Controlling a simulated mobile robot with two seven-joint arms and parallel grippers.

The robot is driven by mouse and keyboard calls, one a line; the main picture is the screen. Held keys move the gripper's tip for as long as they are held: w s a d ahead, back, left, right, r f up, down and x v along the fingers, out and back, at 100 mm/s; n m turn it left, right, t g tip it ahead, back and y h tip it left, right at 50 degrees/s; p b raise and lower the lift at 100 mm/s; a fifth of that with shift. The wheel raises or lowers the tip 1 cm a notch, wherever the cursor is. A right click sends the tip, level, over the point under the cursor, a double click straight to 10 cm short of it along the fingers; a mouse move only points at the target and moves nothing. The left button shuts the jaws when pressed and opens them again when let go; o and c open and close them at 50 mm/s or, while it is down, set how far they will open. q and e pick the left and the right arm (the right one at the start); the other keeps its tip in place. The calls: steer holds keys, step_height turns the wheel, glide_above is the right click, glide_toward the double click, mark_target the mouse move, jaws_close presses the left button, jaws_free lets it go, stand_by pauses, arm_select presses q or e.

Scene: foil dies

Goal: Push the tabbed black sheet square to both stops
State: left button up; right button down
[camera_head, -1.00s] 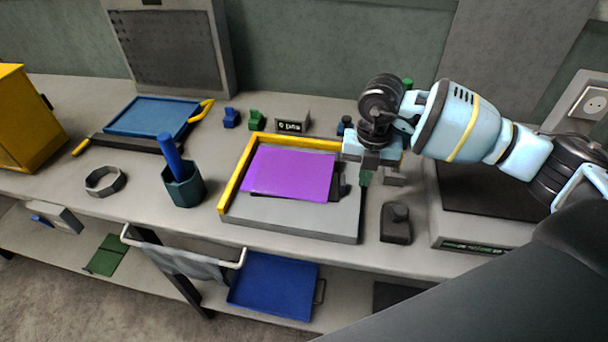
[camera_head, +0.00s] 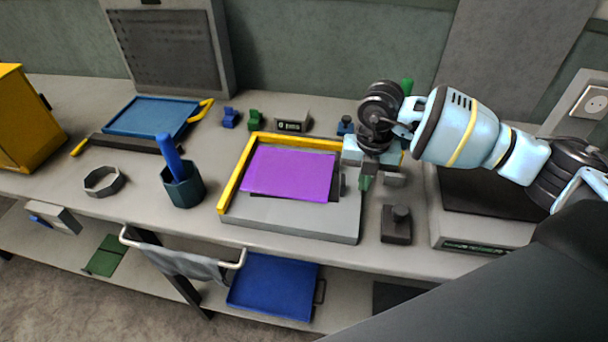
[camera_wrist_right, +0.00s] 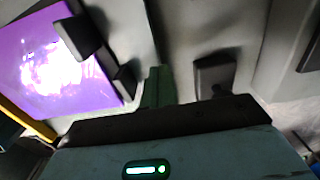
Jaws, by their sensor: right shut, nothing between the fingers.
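The black sheet (camera_head: 290,198) lies on a grey plate (camera_head: 290,222), mostly hidden under a purple sheet (camera_head: 290,173). Only its front strip and a dark upright tab (camera_head: 342,185) at the right show. The yellow stops run along the plate's left side (camera_head: 238,175) and back (camera_head: 300,139). My right gripper (camera_head: 365,182) is shut and empty, just right of the tab and apparently apart from it. In the wrist view, the green fingertip (camera_wrist_right: 157,88) is beside the purple sheet (camera_wrist_right: 55,65). My left gripper is not in view.
A dark knobbed block (camera_head: 397,225) and a flat dark-topped device (camera_head: 485,205) stand to the right. A small display (camera_head: 292,122) and blue and green blocks are behind.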

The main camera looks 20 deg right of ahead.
mark_target(336, 187)
stand_by(1.2)
steer(key=shift+w+a, duration=0.15)
steer(key=shift+a, duration=0.05)
steer(key=shift+w+a, duration=0.25)
steer(key=shift+a, duration=0.2)
steer(key=shift+a, duration=0.1)
steer(key=shift+w+a, duration=0.5)
steer(key=shift+a, duration=0.25)
steer(key=shift+w+a, duration=0.15)
steer(key=shift+a, duration=0.05)
steer(key=shift+w+a, duration=0.5)
steer(key=shift+a, duration=0.35)
steer(key=shift+d+r, duration=0.1)
